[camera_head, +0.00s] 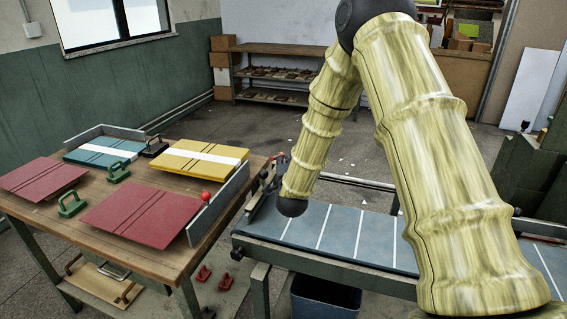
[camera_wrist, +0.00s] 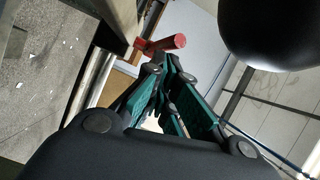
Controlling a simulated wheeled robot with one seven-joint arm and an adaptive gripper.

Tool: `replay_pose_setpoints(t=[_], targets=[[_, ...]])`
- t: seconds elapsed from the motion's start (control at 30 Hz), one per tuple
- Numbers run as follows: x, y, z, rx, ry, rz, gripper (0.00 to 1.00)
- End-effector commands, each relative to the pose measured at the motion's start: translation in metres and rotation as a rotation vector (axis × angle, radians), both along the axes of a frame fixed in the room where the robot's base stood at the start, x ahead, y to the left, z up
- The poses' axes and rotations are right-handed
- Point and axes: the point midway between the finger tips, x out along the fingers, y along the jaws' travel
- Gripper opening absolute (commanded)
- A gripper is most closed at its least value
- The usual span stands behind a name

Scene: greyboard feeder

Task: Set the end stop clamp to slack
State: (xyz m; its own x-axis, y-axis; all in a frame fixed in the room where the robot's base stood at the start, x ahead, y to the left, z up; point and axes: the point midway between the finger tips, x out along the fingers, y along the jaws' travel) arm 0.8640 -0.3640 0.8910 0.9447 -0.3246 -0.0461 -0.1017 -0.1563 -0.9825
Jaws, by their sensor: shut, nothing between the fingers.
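A red cylindrical handle (camera_wrist: 170,43) lies just beyond my fingertips in the wrist view. It looks like the end stop clamp's lever, but its setting cannot be told. A small red spot (camera_head: 281,158) beside my gripper in the head view may be the same part. My gripper (camera_wrist: 161,66) has dark fingers with teal sides, shut and empty. Its tips are close to the red handle; whether they touch it cannot be told. In the head view my gripper (camera_head: 268,178) is small and dark at the feeder's left end, and my arm hides part of the feeder.
The blue feeder bed (camera_head: 340,232) with white lines runs right under my arm. A wooden table (camera_head: 145,192) at left holds red, teal and yellow boards, green and black handled pieces and a grey fence with a red ball (camera_head: 206,196). A blue bin (camera_head: 325,293) stands below the feeder.

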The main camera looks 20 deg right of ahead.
Motion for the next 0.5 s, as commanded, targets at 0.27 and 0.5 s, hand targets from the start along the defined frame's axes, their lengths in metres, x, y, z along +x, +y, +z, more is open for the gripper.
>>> replay_pose_setpoints(t=[0.27,0.5], targets=[[-0.021,-0.009,0.006,0.003,0.0,0.012,0.0],[-0.058,0.02,0.008,0.002,0.001,0.015,0.0]])
